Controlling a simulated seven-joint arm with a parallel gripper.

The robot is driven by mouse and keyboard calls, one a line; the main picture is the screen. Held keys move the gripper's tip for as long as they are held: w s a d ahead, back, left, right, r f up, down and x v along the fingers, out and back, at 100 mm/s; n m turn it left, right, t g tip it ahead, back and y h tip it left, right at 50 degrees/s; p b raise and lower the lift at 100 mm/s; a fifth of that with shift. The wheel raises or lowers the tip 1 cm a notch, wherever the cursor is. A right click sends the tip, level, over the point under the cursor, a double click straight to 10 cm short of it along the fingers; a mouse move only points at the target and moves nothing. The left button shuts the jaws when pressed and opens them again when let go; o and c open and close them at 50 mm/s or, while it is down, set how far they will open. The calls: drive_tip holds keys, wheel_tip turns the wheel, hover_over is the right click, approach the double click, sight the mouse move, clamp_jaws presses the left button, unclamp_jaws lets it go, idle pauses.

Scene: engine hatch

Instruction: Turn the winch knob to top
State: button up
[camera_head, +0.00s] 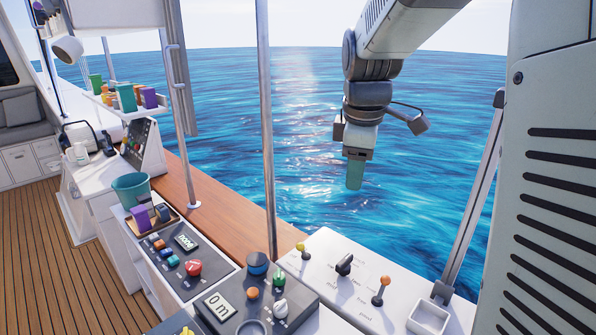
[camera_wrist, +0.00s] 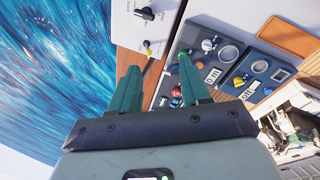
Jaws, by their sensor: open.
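A black pointer knob (camera_head: 344,264) sits on the white panel (camera_head: 322,294) at the bottom of the head view, between a yellow-topped lever (camera_head: 302,250) and an orange-topped lever (camera_head: 381,290). Small labels surround it, too small to read surely; I take it to be the winch knob. Its pointer looks tilted towards the upper right. It also shows in the wrist view (camera_wrist: 146,13), near the top edge. My gripper (camera_head: 354,186) hangs above and beyond the panel over the water, pointing down. In the wrist view its two green fingers (camera_wrist: 158,66) are apart and empty.
Left of the white panel stands a dark console (camera_head: 228,300) with a display and several coloured knobs. A second dark console (camera_head: 172,262) lies behind it. A metal post (camera_head: 266,130) and a slanted rail (camera_head: 470,215) rise near the panel. Space around my gripper is clear.

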drive_tip(key=w+d+f+n+g, duration=0.2)
drive_tip(key=w+f+n, duration=0.4)
drive_tip(key=w+f, duration=0.45)
drive_tip(key=n, duration=0.7)
approach(345, 259)
drive_tip(key=shift+g, duration=0.4)
drive_tip(key=f, duration=0.9)
drive_tip(key=shift+w+d, duration=0.1)
drive_tip(key=shift+w, duration=0.15)
drive_tip(key=shift+c, duration=0.5)
clamp_jaws()
